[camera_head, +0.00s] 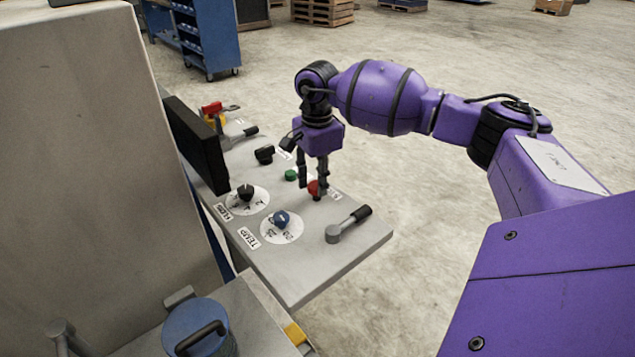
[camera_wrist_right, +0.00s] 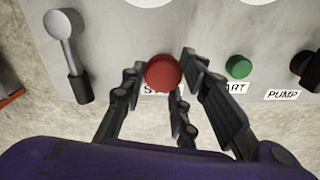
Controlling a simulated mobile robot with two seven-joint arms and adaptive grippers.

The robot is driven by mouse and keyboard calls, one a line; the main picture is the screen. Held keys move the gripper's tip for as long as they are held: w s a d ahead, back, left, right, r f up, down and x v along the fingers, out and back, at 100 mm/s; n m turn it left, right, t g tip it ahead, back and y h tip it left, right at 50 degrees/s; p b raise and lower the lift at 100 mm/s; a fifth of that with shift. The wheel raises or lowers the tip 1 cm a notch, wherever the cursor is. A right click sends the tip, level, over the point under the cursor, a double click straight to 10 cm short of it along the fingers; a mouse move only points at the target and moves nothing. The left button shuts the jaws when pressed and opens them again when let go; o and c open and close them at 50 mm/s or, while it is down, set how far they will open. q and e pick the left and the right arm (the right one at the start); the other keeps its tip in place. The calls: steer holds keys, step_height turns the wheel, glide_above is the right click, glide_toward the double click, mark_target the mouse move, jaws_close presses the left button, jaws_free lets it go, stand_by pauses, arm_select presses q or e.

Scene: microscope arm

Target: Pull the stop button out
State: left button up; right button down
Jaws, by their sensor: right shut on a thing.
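The red stop button (camera_head: 313,187) is on the grey control panel (camera_head: 340,266), partly hidden behind my right gripper's fingers in the head view. My right gripper (camera_head: 318,192) points down at it, with its fingers around the button. In the right wrist view the round red button (camera_wrist_right: 163,72) sits between the fingertips of the right gripper (camera_wrist_right: 160,80), and its label is partly covered below it. The right gripper is shut on the button. My left gripper is in neither view.
The green start button (camera_head: 291,175) is close beside the red one. A lever with a black grip (camera_head: 348,225), a blue temperature knob (camera_head: 281,219) and a black knob (camera_head: 245,193) are nearby. A dark screen (camera_head: 195,146) stands along the panel's left side.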

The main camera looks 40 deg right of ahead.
steer(key=c, duration=1.4)
jaws_free()
steer(key=shift+s+a+r, duration=0.1)
steer(key=shift+s+r, duration=0.1)
steer(key=shift+w, duration=0.1)
steer(key=shift+r, duration=0.35)
step_height(320, 180, up, 11)
steer(key=shift+r, duration=0.15)
